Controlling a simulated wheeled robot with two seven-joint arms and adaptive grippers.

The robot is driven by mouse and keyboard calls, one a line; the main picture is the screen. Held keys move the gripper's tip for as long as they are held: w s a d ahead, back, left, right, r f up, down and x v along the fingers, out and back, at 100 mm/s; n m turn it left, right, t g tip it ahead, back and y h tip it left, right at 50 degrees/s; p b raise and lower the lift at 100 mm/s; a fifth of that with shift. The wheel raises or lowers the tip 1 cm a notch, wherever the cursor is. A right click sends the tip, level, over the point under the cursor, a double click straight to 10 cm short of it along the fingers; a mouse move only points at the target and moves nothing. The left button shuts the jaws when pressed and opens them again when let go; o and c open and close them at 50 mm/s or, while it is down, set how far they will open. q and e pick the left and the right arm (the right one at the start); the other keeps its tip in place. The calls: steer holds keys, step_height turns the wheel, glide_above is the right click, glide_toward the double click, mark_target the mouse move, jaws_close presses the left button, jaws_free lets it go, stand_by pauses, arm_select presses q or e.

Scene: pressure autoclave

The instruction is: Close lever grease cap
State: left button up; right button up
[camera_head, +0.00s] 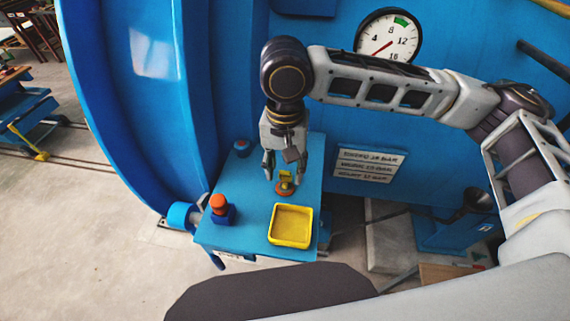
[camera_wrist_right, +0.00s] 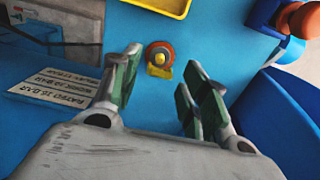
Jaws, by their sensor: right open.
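The lever grease cap, a small orange round fitting with a yellow part (camera_head: 285,187), stands on the blue table (camera_head: 250,215) behind the yellow tray. In the right wrist view the fitting (camera_wrist_right: 160,50) shows an orange ring, a yellow centre and a yellow tab at its near side. My right gripper (camera_head: 284,171) points down over the fitting with its fingers apart. In the wrist view the green-padded fingers (camera_wrist_right: 163,72) are open and empty, with the fitting between and beyond the tips. Whether a finger touches it I cannot tell. My left gripper is not in view.
A yellow tray (camera_head: 290,241) lies just in front of the fitting. An orange-topped blue fitting (camera_head: 219,205) stands at the table's left, and a dark blue knob (camera_head: 242,147) at the back. The blue autoclave wall carries a gauge (camera_head: 388,36) and a white label plate (camera_head: 368,164).

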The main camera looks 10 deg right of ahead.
jaws_close()
stand_by(0.3)
steer(key=shift+s+f+t, duration=0.1)
steer(key=shift+s+t, duration=0.1)
steer(key=shift+t, duration=0.1)
steer(key=shift+s+a+f+t+h, duration=0.2)
steer(key=shift+s+t+h, duration=0.1)
steer(key=shift+t, duration=0.25)
steer(key=shift+s+a+f+t+h, duration=0.1)
steer(key=shift+s+f+t+h, duration=0.15)
steer(key=shift+t, duration=0.3)
steer(key=shift+s+a+f+t+h+b, duration=0.1)
steer(key=shift+s+f+t+h+b, duration=0.15)
steer(key=shift+t, duration=0.4)
steer(key=shift+s+a+f+t+h+b, duration=0.15)
steer(key=shift+s+t, duration=0.2)
steer(key=shift+t, duration=0.3)
steer(key=shift+s+f+t, duration=0.1)
steer(key=shift+s+t, duration=0.05)
steer(key=shift+t, duration=0.25)
steer(key=shift+s+f+t, duration=0.1)
steer(key=shift+f+t, duration=0.05)
steer(key=shift+t, duration=0.15)
jaws_free()
